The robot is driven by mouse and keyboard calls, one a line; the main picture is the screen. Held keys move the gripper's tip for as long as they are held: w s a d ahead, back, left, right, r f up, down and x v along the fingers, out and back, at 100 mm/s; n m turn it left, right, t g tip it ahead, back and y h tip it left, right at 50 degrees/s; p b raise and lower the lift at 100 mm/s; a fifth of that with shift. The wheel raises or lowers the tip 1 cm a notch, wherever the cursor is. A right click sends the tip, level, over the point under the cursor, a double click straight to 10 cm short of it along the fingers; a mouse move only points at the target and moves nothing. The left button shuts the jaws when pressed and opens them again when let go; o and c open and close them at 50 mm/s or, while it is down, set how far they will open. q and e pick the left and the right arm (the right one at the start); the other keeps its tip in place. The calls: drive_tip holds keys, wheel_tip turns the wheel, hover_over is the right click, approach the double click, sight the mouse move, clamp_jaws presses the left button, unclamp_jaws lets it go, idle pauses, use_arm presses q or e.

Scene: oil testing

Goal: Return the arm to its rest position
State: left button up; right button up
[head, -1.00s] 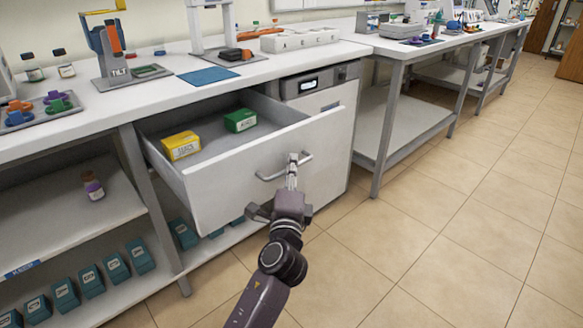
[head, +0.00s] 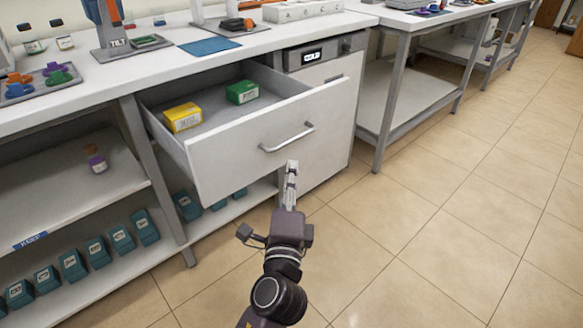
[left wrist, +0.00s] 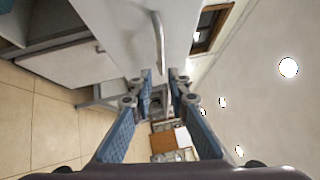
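My left gripper (head: 290,178) is in front of the open drawer (head: 245,150), just below its metal bar handle (head: 287,138) and apart from it. In the left wrist view the two fingers of my left gripper (left wrist: 161,77) stand apart with nothing between them. That view also shows the handle (left wrist: 159,40) beyond the fingertips. The drawer stays pulled out. It holds a yellow box (head: 183,117) and a green box (head: 242,92). My right gripper is out of view.
The white bench (head: 90,85) runs above the drawer, with a blue mat (head: 209,46) on it. Lower shelves on the left hold several teal boxes (head: 73,265) and a purple-labelled bottle (head: 96,158). The tiled floor (head: 430,220) on the right is clear.

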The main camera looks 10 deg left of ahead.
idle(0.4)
